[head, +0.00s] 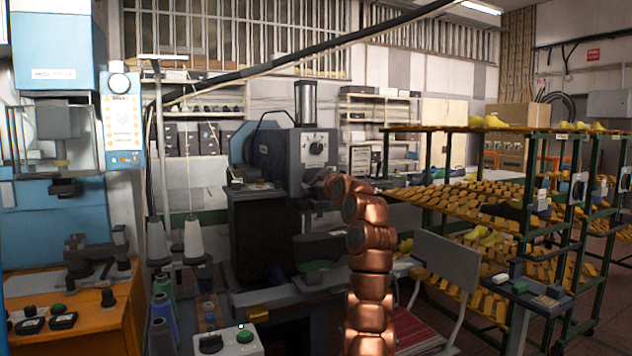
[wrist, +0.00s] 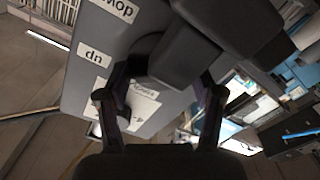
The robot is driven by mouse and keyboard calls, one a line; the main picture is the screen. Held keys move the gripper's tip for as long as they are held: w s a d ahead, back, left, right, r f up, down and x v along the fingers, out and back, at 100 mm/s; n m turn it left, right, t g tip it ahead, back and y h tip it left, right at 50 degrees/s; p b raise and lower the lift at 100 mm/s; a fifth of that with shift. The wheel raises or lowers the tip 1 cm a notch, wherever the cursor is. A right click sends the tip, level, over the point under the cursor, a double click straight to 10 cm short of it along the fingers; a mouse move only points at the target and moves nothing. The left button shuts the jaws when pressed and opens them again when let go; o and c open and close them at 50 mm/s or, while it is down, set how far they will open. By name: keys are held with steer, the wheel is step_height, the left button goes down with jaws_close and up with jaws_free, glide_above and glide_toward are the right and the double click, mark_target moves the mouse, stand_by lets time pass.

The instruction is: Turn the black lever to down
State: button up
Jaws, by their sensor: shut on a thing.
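In the wrist view, the black lever (wrist: 180,58) fills the upper middle as a large dark block. It stands out in front of a grey box face (wrist: 90,45). My gripper (wrist: 165,78) has one finger on each side of the lever and is shut on it. A white sheet with an arrow is partly hidden behind the lever. In the head view, the grey machine box (head: 309,150) has a dial, and my copper arm reaches its lower right. The lever and fingers cannot be made out there.
A blue machine (head: 55,50) and an orange bench (head: 85,310) stand at the left. Thread cones (head: 193,238) are left of the grey machine. Green-framed racks (head: 480,200) with yellow lasts stand close at the right. A dark cable hangs overhead.

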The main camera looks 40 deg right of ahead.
steer(key=shift+c, duration=1)
